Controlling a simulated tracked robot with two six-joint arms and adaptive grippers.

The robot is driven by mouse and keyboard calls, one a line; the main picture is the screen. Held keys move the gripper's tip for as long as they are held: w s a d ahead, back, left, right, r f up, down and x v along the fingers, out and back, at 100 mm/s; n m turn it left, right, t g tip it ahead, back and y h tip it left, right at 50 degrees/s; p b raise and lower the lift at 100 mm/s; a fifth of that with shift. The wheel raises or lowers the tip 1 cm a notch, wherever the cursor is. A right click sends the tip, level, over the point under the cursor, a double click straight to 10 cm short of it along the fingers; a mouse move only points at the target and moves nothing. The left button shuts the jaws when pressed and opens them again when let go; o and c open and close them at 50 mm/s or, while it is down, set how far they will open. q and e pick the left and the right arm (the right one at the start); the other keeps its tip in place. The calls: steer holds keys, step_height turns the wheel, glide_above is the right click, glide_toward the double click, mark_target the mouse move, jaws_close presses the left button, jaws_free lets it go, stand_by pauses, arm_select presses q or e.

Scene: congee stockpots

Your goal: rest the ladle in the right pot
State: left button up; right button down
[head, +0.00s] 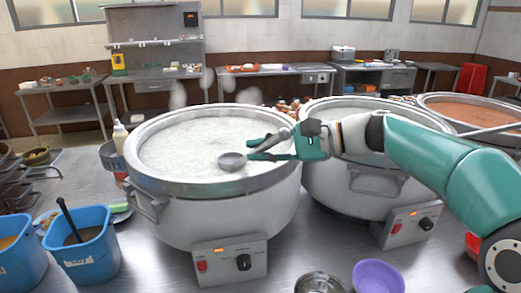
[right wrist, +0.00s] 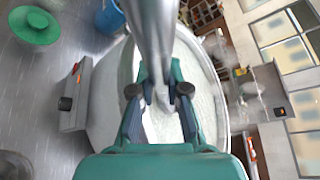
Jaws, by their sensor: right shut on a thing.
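The ladle (head: 232,161) is grey metal. Its bowl is over the pale congee near the front right rim of the left pot (head: 215,205); I cannot tell whether it touches the surface. My right gripper (head: 262,150) reaches in from the right and is shut on the ladle's handle. In the right wrist view, the ladle handle (right wrist: 152,35) runs up from between the fingers of my right gripper (right wrist: 158,90). The right pot (head: 345,182) stands beside the left one, with pale contents; my right arm hides part of its opening. My left gripper is not in view.
A wide pan of orange-brown food (head: 470,108) is at the far right. A purple bowl (head: 378,277) and a metal bowl (head: 320,284) lie in front of the pots. Blue bins (head: 84,248) stand at left. Steam rises behind the left pot.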

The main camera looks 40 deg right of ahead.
steer(key=shift+f, duration=0.25)
steer(key=c, duration=1.1)
jaws_free()
steer(key=shift+s, duration=0.1)
steer(key=v, duration=1.2)
steer(key=shift+f, duration=0.1)
